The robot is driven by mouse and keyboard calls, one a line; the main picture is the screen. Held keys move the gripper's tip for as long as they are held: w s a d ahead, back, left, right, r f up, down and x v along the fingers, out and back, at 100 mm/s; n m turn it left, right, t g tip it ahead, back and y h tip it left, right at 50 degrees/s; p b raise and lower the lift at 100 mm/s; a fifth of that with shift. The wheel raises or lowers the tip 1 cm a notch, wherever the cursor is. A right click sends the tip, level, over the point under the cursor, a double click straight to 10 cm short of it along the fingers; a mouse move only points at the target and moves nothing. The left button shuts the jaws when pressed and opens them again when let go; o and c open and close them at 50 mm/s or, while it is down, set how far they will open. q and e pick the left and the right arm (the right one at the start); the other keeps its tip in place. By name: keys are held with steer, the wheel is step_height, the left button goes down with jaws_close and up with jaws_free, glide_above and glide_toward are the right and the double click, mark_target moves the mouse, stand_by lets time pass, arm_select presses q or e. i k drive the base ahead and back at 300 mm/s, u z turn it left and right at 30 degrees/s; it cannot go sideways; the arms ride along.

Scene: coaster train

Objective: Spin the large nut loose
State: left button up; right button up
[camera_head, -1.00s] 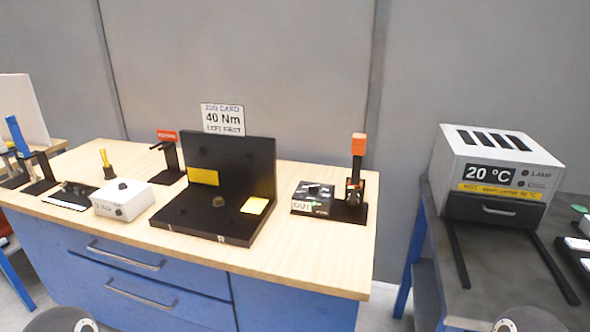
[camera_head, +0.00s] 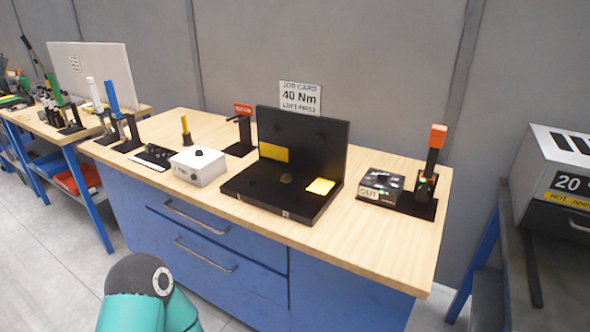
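I cannot make out a large nut for certain. A small round brownish piece (camera_head: 286,178) lies on the base of the black L-shaped fixture (camera_head: 262,197) on the workbench; it is too small to identify. The fixture carries a yellow label on its upright wall and a yellow pad (camera_head: 321,186) on its base. A job card (camera_head: 300,97) reading "40 Nm, left first" stands behind it. Part of one of my arms shows at the bottom left, well in front of the bench. Neither gripper is in view.
The wooden workbench (camera_head: 370,240) has a white box (camera_head: 198,166), a red-topped stand (camera_head: 243,130), a black box marked OUT (camera_head: 381,187) and an orange-topped tool (camera_head: 433,150). A heater (camera_head: 555,180) stands right. Another bench (camera_head: 62,135) stands left. Grey floor is clear at lower left.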

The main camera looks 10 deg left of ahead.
mark_target(286, 178)
steer(key=u, duration=0.75)
steer(key=i, duration=0.15)
steer(key=z, duration=2.95)
steer(key=k, duration=1.65)
steer(key=u, duration=1.25)
steer(key=i, duration=0.7)
steer(key=z, duration=0.05)
